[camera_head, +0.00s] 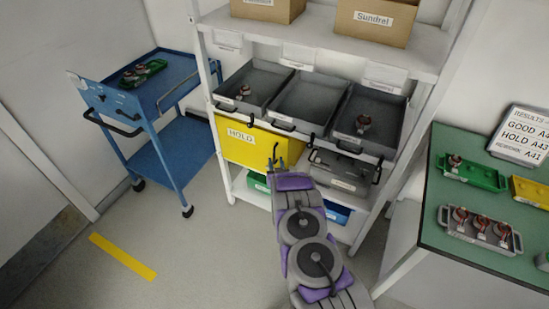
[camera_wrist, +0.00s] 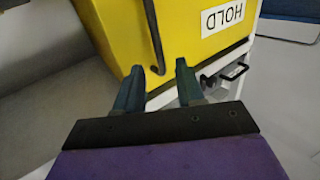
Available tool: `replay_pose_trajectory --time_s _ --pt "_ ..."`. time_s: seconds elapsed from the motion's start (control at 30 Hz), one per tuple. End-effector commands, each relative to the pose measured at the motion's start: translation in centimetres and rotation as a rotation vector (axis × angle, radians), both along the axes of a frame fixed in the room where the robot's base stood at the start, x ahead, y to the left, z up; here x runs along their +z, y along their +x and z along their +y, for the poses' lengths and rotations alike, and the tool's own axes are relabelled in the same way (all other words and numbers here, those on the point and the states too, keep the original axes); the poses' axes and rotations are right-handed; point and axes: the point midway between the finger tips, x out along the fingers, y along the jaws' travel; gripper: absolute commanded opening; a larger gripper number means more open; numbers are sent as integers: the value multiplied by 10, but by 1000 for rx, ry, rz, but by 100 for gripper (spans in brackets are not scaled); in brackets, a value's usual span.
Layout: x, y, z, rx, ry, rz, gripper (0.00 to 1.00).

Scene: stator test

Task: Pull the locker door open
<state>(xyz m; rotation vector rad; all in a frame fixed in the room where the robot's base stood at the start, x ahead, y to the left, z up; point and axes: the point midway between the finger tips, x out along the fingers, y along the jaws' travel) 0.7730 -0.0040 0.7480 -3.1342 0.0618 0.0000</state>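The yellow locker (camera_head: 240,150) with a HOLD label sits on the shelf rack below the grey bins. Its door looks shut. In the wrist view the locker (camera_wrist: 195,60) fills the upper middle, with the label upside down. A dark bar handle (camera_wrist: 153,35) runs down its front. My gripper (camera_head: 274,162) is at the right part of the locker front. In the wrist view my gripper (camera_wrist: 160,68) is open, and the end of the handle shows between its two fingertips. I cannot tell whether the fingers touch the handle.
Grey bins (camera_head: 303,103) stand above the locker, and a grey case (camera_head: 342,172) sits to its right. A blue cart (camera_head: 172,165) stands to the left. A green-topped table (camera_head: 455,250) is at the right. The floor in front of the cart, with a yellow stripe (camera_head: 122,257), is clear.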

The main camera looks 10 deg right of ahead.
Motion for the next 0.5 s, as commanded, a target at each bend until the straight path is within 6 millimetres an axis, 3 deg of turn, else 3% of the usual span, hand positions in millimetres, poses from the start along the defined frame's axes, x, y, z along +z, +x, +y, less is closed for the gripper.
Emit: replay_pose_trajectory --time_s 0.2,0.5 --pt "-1 27 -1 0 -1 -2 38" --pt "-1 44 -2 0 -1 1 38"
